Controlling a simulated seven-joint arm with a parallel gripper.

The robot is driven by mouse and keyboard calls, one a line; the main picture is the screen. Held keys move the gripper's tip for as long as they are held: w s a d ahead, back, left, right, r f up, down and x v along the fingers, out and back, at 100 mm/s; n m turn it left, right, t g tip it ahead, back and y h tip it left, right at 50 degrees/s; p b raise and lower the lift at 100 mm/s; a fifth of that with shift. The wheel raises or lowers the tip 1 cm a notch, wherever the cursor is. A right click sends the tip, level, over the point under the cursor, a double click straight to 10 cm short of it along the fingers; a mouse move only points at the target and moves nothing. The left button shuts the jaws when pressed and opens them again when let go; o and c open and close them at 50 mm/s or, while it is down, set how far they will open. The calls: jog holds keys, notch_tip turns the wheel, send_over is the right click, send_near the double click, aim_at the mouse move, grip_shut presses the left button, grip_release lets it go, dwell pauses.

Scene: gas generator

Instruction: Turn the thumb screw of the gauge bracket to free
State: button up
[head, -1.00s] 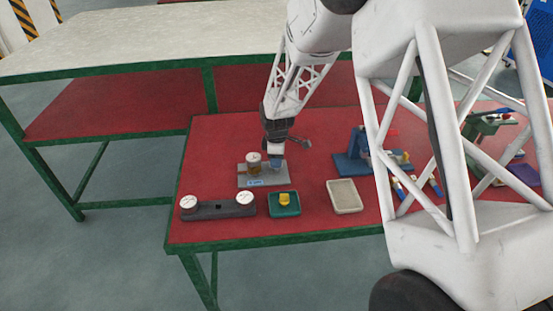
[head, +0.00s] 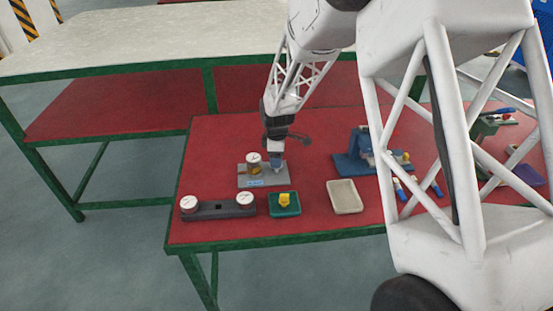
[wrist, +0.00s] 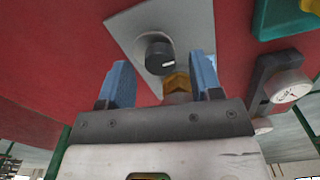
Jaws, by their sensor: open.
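The gauge bracket is a grey plate (head: 250,182) on the red table, with a white-faced gauge (head: 254,159) on a brass fitting. In the wrist view the plate (wrist: 138,22) carries the thumb screw (wrist: 159,54), a black round knob with a white mark on top. The brass fitting (wrist: 177,84) stands close beside it. My gripper (wrist: 160,64) is open, its two blue fingers on either side of the knob in the picture, with visible gaps. I cannot tell their height over it. In the head view my gripper (head: 276,165) is above the plate's right part and hides the knob.
A dark holder (head: 220,210) with two white-faced gauges, a green tray (head: 285,211) with a yellow piece, and an empty beige tray (head: 345,196) stand in front. A blue fixture (head: 353,160) is to the right. Red table is clear behind the bracket.

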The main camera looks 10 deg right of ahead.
jog(key=shift+r, duration=3.25)
jog(key=shift+r, duration=0.1)
jog(key=shift+s+r, duration=0.15)
jog(key=s+d+r+m+t, duration=0.1)
jog(key=s+d+r+m, duration=0.25)
jog(key=s+r, duration=0.55)
jog(key=s+d+r+m, duration=0.3)
jog(key=s+r+m, duration=0.3)
jog(key=s, duration=0.4)
jog(key=s+d+r+m, duration=0.1)
jog(key=s+r+m, duration=0.1)
jog(key=s, duration=0.8)
jog(key=s+d+r+m+t, duration=0.1)
jog(key=s+m, duration=0.3)
jog(key=s, duration=0.7)
jog(key=shift+d+r+m+t, duration=0.3)
jog(key=shift+d+r+m, duration=0.1)
jog(key=shift+d, duration=0.1)
